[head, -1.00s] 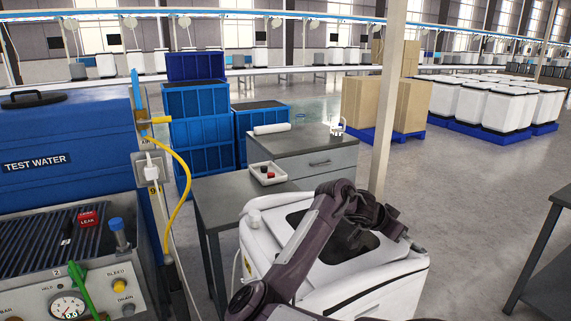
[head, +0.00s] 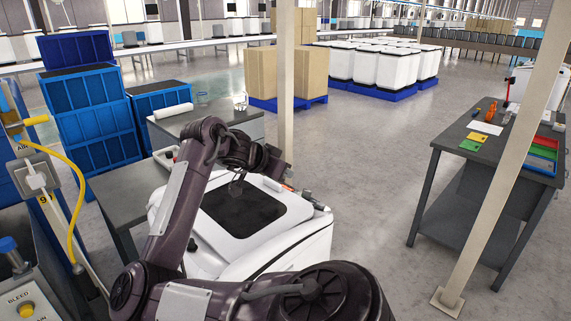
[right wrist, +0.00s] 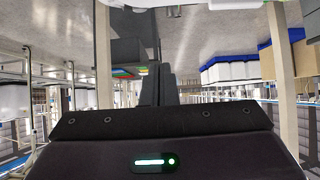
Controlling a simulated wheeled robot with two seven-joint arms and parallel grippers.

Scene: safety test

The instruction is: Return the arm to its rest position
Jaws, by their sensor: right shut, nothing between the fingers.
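My right arm comes in from the bottom of the head view, bends up at the left and reaches back toward the middle. My right gripper (head: 279,168) is dark, small and partly hidden by its own wrist. It is over the far part of a white machine (head: 270,255) with a dark top window; I cannot tell the gap between them. In the right wrist view, which is upside down, the two dark fingers (right wrist: 156,88) are together with nothing between them. My left gripper is out of view.
A grey workbench (head: 455,150) with coloured trays stands right, behind a slanting post (head: 505,165). Blue crates (head: 100,135) and a grey cabinet (head: 245,122) stand left. Another post (head: 287,90) rises behind the gripper. Open floor (head: 365,165) lies between machine and workbench.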

